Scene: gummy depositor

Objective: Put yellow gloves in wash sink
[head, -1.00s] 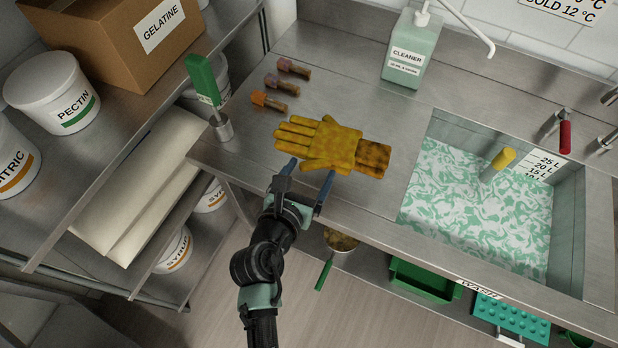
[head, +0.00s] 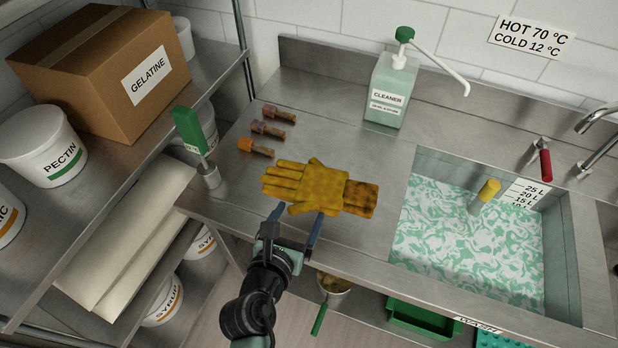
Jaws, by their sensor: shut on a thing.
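The yellow gloves (head: 313,187), stained brown at the cuff, lie on the steel counter left of the sink, fingers to the left. My gripper (head: 299,213) is at their near edge, with its two dark fingers apart and shut on the gloves. The fingertips are partly hidden by the glove, and I see no clear gap between glove and counter. The wash sink (head: 570,255) is to the right, filled with green and white foamy water. A yellow-topped stick (head: 486,194) stands in it.
A cleaner bottle (head: 389,88) with a long spout stands behind the gloves. Several small nozzles (head: 272,130) and a green-handled tool (head: 190,130) are at the left. A tap (head: 600,120) and red lever (head: 545,163) are behind the sink. The counter between gloves and sink is clear.

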